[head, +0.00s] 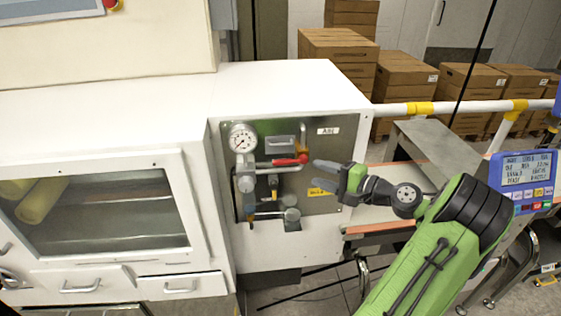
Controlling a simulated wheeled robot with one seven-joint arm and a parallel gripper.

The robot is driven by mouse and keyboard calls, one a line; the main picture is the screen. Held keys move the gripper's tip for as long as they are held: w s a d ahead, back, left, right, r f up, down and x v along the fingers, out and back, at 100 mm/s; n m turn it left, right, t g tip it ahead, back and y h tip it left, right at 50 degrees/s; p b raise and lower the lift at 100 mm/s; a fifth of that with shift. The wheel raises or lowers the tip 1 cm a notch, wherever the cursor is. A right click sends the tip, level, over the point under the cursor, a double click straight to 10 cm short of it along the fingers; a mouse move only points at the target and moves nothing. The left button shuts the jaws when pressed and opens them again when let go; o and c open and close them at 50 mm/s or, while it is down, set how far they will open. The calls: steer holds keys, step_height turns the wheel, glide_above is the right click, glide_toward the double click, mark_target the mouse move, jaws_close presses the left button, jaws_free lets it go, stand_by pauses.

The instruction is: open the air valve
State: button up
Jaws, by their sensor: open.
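The air valve has a red-tipped lever (290,160) lying about level on the grey metal panel (325,140), which carries a label reading "AIR". A round pressure gauge (242,138) sits to its left, with pipes and fittings below. My gripper (333,178) is open, just right of and slightly below the red tip. It appears apart from the lever, with nothing between its fingers. The exact depth gap cannot be told from this view.
A white cabinet (100,118) with a glass window and drawers stands at left. A conveyor (380,227) and a blue display unit (528,180) are at right, behind my arm. A white and yellow rail (465,107) and cardboard boxes (400,85) lie beyond.

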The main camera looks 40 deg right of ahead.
mark_target(285, 163)
steer(key=p+x, duration=0.1)
steer(key=x, duration=1)
steer(key=shift+w+a, duration=0.15)
steer(key=shift+w, duration=0.2)
steer(key=shift+s, duration=0.1)
steer(key=shift+c, duration=0.3)
jaws_close()
